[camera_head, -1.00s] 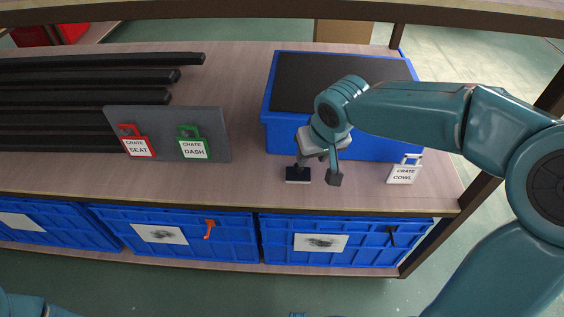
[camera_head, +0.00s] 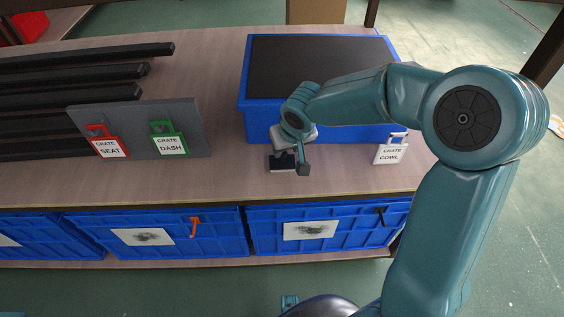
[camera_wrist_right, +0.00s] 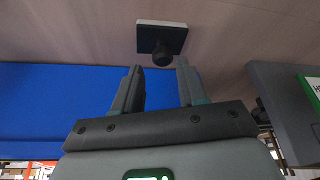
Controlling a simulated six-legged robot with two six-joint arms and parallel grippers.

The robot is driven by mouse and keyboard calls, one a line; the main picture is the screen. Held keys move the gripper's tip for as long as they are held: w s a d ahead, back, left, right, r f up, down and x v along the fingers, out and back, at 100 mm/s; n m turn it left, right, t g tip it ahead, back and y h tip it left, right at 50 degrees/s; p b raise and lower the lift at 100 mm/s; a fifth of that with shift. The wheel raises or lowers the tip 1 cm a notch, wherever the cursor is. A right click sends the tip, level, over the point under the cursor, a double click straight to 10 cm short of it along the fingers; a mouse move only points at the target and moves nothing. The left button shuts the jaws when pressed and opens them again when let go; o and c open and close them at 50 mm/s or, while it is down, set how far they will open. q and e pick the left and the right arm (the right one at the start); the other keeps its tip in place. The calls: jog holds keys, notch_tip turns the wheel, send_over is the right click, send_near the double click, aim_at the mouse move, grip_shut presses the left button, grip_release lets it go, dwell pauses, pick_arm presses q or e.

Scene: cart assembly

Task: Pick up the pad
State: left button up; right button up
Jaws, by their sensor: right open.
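The pad (camera_head: 282,166) is a small dark block with a pale base, on the shelf top in front of the blue bin. In the right wrist view the pad (camera_wrist_right: 176,27) shows a dark round knob on its plate. My right gripper (camera_head: 290,164) is at the pad, with one finger partly covering it in the head view. In the right wrist view the right gripper (camera_wrist_right: 160,66) is open and empty, and the knob lies just beyond the gap between its fingertips. My left gripper is out of view.
A blue bin (camera_head: 243,105) with a dark top stands right behind the pad. A white "CRATE COWL" tag (camera_head: 390,154) is to the right. A grey board (camera_head: 195,125) with red and green tags and several black bars (camera_head: 120,71) are at left. Blue crates (camera_head: 330,215) sit below.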

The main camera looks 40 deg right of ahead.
aim_at(283, 155)
jog(key=x, duration=0.4)
jog(key=shift+w+a+f+b, duration=0.1)
jog(key=shift+f+b, duration=0.2)
jog(key=shift+b, duration=0.05)
grip_shut()
jog(key=shift+r, duration=0.15)
jog(key=shift+a+r, duration=0.1)
jog(key=shift+r, duration=0.1)
notch_tip(283, 155, up, 7)
jog(key=shift+f+p, duration=0.15)
jog(key=shift+p, duration=0.8)
jog(key=s+a+b, duration=0.1)
jog(key=s+a, duration=0.4)
jog(key=s, duration=0.3)
jog(key=s+a+b, duration=0.1)
jog(key=s+a, duration=0.4)
jog(key=s, duration=0.4)
jog(key=shift+a+f+b, duration=0.15)
jog(key=shift+b, duration=0.25)
